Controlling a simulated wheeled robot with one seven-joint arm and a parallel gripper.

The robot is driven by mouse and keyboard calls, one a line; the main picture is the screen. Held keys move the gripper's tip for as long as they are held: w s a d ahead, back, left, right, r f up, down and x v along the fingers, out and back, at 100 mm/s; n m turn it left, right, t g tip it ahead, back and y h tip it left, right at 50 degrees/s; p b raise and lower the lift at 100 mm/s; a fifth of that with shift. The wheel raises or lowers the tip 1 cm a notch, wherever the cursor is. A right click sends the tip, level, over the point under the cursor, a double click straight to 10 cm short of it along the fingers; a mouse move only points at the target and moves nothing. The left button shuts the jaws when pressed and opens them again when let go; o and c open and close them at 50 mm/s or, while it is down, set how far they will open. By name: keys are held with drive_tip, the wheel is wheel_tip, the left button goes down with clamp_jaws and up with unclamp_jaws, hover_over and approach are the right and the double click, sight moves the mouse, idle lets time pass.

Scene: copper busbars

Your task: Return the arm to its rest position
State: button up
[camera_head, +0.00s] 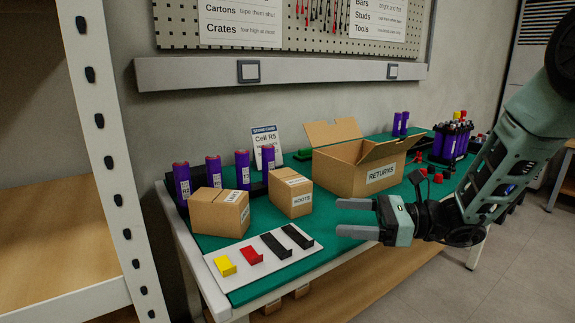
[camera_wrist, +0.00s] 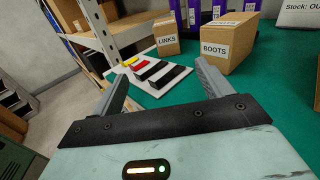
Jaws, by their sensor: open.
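My gripper (camera_head: 357,218) is open and empty, held above the front part of the green-topped table (camera_head: 345,255). Its two fingers point left in the head view, toward the small boxes and the white board. In the wrist view, my gripper's fingers (camera_wrist: 160,85) stand wide apart with nothing between them. My arm comes in from the right side of the head view. Its upper part runs out of the picture.
A RETURNS carton (camera_head: 345,175) stands open behind my gripper. The LINKS box (camera_head: 218,210), the BOOTS box (camera_head: 290,193) and a white board (camera_head: 234,257) with coloured pieces lie to the left. Purple cells (camera_head: 242,170) stand behind. A shelf upright (camera_head: 108,150) is at far left.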

drive_tip(key=s+a+f+n+g+h, duration=0.1)
drive_tip(key=s+a+n+g+h, duration=0.25)
drive_tip(key=s+n, duration=0.55)
drive_tip(key=s+a+f+n+g+h, duration=0.15)
drive_tip(key=s+n+g+h, duration=0.3)
drive_tip(key=s, duration=0.75)
drive_tip(key=s+d+f+n+t+h, duration=0.3)
drive_tip(key=s+d+n+t+h, duration=0.3)
drive_tip(key=n+h, duration=0.5)
wheel_tip(320, 180, up, 27)
drive_tip(key=s+n+y+p, duration=0.1)
drive_tip(key=n+y+p, duration=0.1)
drive_tip(key=p, duration=2.4)
drive_tip(key=shift+d+f+n+g, duration=0.15)
drive_tip(key=shift+d+n+g, duration=0.2)
drive_tip(key=shift+n+g, duration=0.1)
